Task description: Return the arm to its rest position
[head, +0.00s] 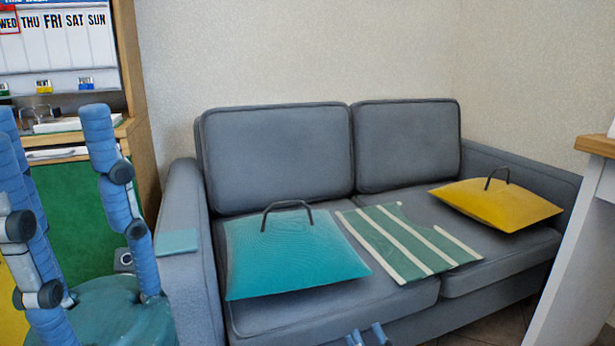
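Two blue fingertips of my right gripper (367,336) show at the bottom edge, in front of the sofa. A small gap shows between them and nothing is seen held there. The rest of this gripper and its arm are below the picture. Blue jointed segments with dark joints stand at the left, near the camera. I cannot make out a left gripper among them.
A grey sofa (275,158) holds a teal cushion (290,255) and a yellow cushion (500,203), both with dark handles, and a green striped cloth (405,240). A wood-topped white table (590,230) stands right. A green cabinet (75,215) is left.

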